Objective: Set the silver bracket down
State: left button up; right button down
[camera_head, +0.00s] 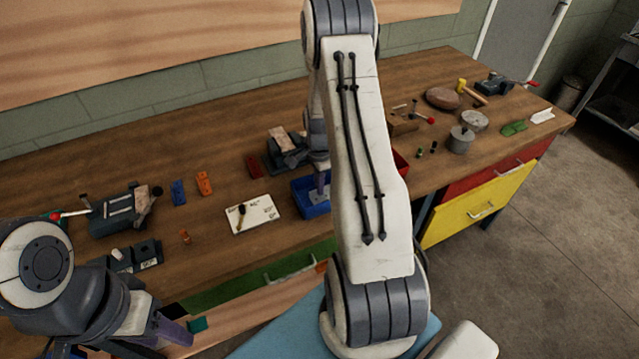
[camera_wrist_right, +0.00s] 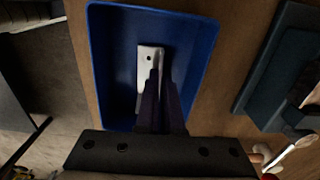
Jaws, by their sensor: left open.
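The silver bracket (camera_wrist_right: 149,60) is a pale flat plate with a small hole, seen in the right wrist view inside the blue bin (camera_wrist_right: 103,60). My right gripper (camera_wrist_right: 162,78) reaches down into the bin, its two dark fingers close together at the bracket's near end, one on each side. I cannot tell whether the bracket touches the bin floor. In the head view the blue bin (camera_head: 313,209) stands near the front edge of the workbench, partly hidden by my right arm. My left gripper (camera_head: 178,328) is open, low at the left, in front of the bench.
A white card (camera_head: 262,212) with a small dark tool lies left of the bin. Vises (camera_head: 118,213) and (camera_head: 285,150) and orange and blue blocks (camera_head: 204,183) stand nearby. A red bin (camera_head: 400,163) is partly hidden behind my right arm.

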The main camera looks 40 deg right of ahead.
jog(key=shift+f, duration=0.2)
jog(key=c, duration=1.1)
grip_release()
jog(key=shift+o, duration=0.2)
jog(key=shift+r, duration=0.1)
